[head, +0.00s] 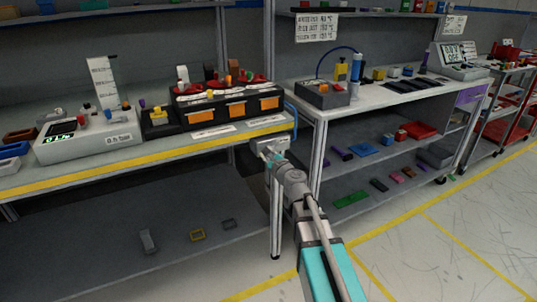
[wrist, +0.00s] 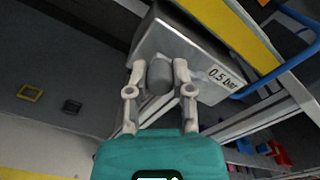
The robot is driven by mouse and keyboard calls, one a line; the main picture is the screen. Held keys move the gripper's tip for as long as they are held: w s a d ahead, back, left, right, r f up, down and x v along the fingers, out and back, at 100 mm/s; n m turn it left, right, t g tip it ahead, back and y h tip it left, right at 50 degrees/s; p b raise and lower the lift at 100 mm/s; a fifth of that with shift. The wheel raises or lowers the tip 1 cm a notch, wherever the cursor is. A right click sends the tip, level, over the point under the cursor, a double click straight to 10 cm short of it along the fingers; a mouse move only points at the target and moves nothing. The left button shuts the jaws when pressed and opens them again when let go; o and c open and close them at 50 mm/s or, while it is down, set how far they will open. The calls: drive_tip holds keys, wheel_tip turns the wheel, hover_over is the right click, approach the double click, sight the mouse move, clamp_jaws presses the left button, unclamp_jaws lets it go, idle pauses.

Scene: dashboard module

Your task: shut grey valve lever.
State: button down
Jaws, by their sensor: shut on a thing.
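A grey valve lever (wrist: 160,77) shows in the wrist view in front of a pale grey box (wrist: 202,72) marked "0.5 bar". My gripper (wrist: 160,72) has one finger on each side of the lever and is shut on it. Its fingertips are close to the box face. The lever's full shape and its pivot are hidden by the fingers. In the head view the box (head: 262,142) sits at the right end of the yellow-edged bench, and my gripper (head: 272,156) reaches up to it. The lever cannot be made out there.
A blue hose (wrist: 273,78) curves beside the box. The bench (head: 150,171) has a yellow front edge above the box. A metal bench leg (head: 276,215) stands just below my gripper. A white table (head: 390,97) is on the right. The floor in front is open.

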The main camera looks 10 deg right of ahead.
idle(0.5)
drive_tip(key=c, duration=0.5)
unclamp_jaws()
drive_tip(key=shift+s, duration=0.15)
drive_tip(key=v, duration=0.7)
drive_tip(key=shift+r, duration=0.1)
